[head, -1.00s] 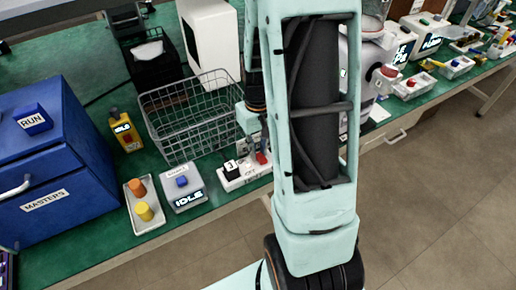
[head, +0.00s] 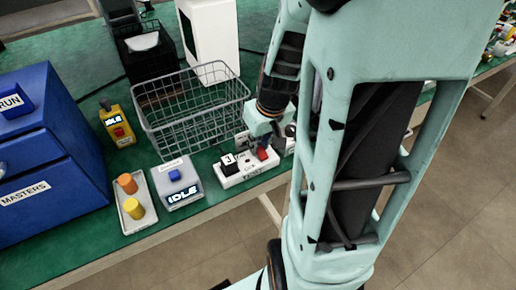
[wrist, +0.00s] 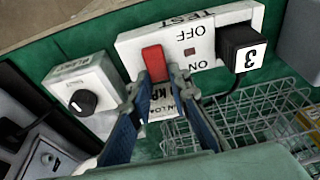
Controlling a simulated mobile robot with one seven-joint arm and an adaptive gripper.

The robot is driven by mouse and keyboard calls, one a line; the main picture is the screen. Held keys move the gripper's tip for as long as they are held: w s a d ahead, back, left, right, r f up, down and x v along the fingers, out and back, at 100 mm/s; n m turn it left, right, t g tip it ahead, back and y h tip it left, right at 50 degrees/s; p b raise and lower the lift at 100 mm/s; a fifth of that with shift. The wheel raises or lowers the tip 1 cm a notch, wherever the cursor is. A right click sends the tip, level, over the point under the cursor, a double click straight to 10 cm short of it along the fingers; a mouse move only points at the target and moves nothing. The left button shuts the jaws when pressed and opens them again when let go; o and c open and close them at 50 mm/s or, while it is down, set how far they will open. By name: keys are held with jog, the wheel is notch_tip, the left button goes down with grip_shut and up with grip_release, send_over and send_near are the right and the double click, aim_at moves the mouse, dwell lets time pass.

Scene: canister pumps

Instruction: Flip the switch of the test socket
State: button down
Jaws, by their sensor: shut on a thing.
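The test socket (head: 250,171) is a white strip at the bench's front edge, also in the wrist view (wrist: 140,40), where it appears upside down. Its red rocker switch (wrist: 154,63) sits beside OFF and ON lettering and a small dark red indicator. A black plug marked 3 (wrist: 241,47) is in the socket. My gripper (wrist: 158,80) has its two fingertips on either side of the red switch's near end, closed on it. In the head view my gripper (head: 266,134) is at the switch (head: 262,153), with its fingers partly hidden.
A wire basket (head: 190,110) stands behind the socket. A grey IDLE box (head: 178,186) is to its left. A grey box with a black knob (wrist: 88,97) is close by the socket in the wrist view. A white printed label (wrist: 162,103) shows between the fingers.

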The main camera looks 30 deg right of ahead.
dwell(0.4)
jog(key=c, duration=1.8)
grip_release()
jog(key=shift+r+p, duration=0.25)
jog(key=shift+p, duration=0.75)
